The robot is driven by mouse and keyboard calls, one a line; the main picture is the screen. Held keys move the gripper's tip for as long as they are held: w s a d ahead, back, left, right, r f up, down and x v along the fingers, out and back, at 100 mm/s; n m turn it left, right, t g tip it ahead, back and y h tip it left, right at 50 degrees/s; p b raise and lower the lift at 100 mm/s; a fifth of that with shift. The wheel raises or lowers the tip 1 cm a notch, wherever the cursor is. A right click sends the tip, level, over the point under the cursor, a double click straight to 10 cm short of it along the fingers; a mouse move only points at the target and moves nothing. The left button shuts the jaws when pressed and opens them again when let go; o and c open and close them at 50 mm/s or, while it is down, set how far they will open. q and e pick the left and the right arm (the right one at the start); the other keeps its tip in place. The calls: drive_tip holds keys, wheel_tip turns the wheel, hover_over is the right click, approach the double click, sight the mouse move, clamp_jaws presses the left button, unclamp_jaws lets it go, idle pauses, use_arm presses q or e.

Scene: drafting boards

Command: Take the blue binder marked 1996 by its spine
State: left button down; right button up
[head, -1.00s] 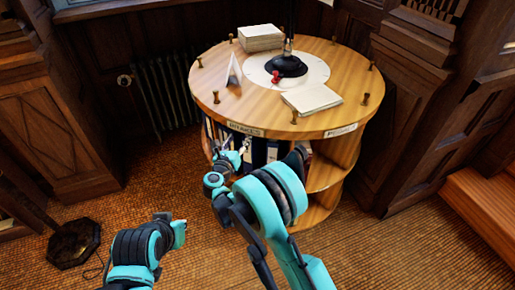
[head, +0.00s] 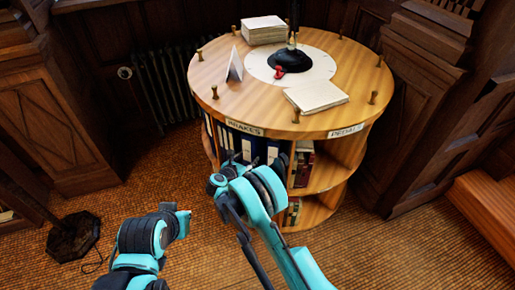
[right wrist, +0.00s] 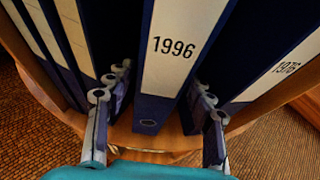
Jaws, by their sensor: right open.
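The blue binder marked 1996 (right wrist: 160,95) stands upright in the middle of the right wrist view, its pale spine label facing me. My right gripper (right wrist: 160,82) is open and empty, with one finger on each side of this spine; I cannot tell whether either finger touches it. In the head view my right gripper (head: 232,158) is at the front of the round wooden shelf unit (head: 312,122), before a row of blue binders (head: 272,150). The number 1996 cannot be read there. My left arm shows at the lower left, but its gripper cannot be made out.
A binder marked 1976 (right wrist: 285,70) stands to the right, and more binders (right wrist: 75,35) stand close on the left. The unit's top holds a paper stack (head: 263,29), a folded card (head: 235,64) and brass pegs. A black-based stand (head: 74,237) is on the floor at left.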

drive_tip(key=shift+x, duration=1.2)
drive_tip(key=shift+s+r, duration=0.1)
clamp_jaws()
drive_tip(key=shift+r, duration=0.1)
